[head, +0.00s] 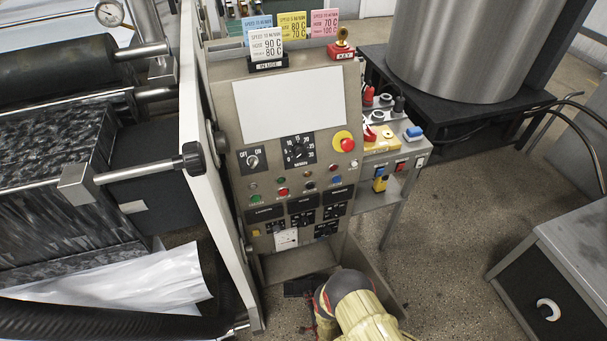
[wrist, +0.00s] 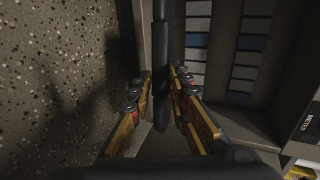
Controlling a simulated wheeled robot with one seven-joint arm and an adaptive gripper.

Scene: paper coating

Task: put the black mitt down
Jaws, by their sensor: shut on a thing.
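My gripper (wrist: 160,88) shows in the wrist view, its two yellow-and-red fingers closed on both sides of a long, thin black thing. I take this to be the black mitt (wrist: 160,45), seen edge-on and held upright between the fingers. Its full shape is hard to make out. In the head view my cream arm comes in at the bottom centre, low in front of the control cabinet. The gripper is mostly hidden there, and I cannot clearly tell the mitt from the dark parts beside the arm.
The control cabinet (head: 290,105) with its buttons stands ahead, above an open lower bay (head: 290,265). A coating machine is at left. A small side table (head: 395,160) holds tools. A grey cabinet (head: 570,270) stands at right. Speckled floor (head: 440,230) is clear between them.

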